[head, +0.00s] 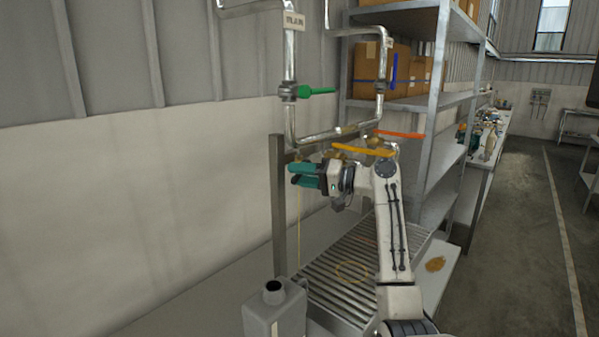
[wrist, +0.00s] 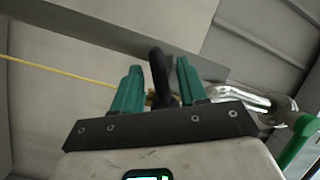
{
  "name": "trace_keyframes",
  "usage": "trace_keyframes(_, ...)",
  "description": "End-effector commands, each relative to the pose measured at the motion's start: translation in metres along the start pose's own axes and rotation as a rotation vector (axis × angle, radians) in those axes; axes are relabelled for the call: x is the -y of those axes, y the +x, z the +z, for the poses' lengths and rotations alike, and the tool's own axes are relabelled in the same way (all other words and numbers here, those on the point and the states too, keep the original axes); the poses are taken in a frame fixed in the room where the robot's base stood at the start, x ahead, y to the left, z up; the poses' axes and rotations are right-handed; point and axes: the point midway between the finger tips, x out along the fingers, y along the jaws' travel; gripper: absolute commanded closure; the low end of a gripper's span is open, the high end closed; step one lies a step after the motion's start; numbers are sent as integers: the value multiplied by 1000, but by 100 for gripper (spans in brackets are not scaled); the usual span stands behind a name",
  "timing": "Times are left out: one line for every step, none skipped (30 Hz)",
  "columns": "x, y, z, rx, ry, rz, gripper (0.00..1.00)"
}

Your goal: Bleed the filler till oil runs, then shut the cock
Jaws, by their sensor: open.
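My gripper (head: 294,175) is open in front of the lower pipework, its teal fingers pointing left. In the wrist view a dark rounded piece (wrist: 160,78) stands between the open fingers (wrist: 156,75); I cannot tell whether they touch it. A thin yellow oil stream (head: 298,220) falls beside the steel post in the head view; the yellow line also shows in the wrist view (wrist: 55,69). The upper cock has a green lever (head: 317,91). A yellow-orange lever (head: 362,151) and an orange-red lever (head: 400,134) sit lower. The spout is hidden behind my gripper.
A grey can (head: 275,314) stands at the front of the slatted tray (head: 335,290). A yellow ring (head: 352,272) marks the slats; an orange-brown patch (head: 435,264) lies to their right. The steel post (head: 278,210) and metal shelving (head: 440,100) stand close. Open floor lies right.

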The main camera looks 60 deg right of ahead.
Motion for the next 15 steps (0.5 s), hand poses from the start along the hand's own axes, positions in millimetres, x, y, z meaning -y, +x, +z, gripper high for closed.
trace_keyframes(0, 2, 0, 0, 0, 0, 58)
trace_keyframes(0, 3, 0, 0, 0, 0, 58)
trace_keyframes(0, 3, 0, -1, 0, 0, 58)
trace_keyframes(0, 4, 0, -1, 0, 0, 58)
trace_keyframes(0, 4, 0, -1, 0, 0, 58)
trace_keyframes(0, 4, 0, -1, 0, 0, 58)
trace_keyframes(0, 4, 0, -1, 0, 0, 58)
trace_keyframes(0, 4, 0, 0, 0, 0, 58)
trace_keyframes(0, 4, 0, 0, 0, 0, 58)
trace_keyframes(0, 4, 0, 0, 0, 0, 59)
trace_keyframes(0, 3, 0, 0, 0, 0, 62)
trace_keyframes(0, 3, 0, 0, 0, 0, 65)
trace_keyframes(0, 3, 0, 0, 0, 0, 68)
trace_keyframes(0, 3, 0, 0, 0, 0, 71)
trace_keyframes(0, 3, 0, 0, 0, 0, 75)
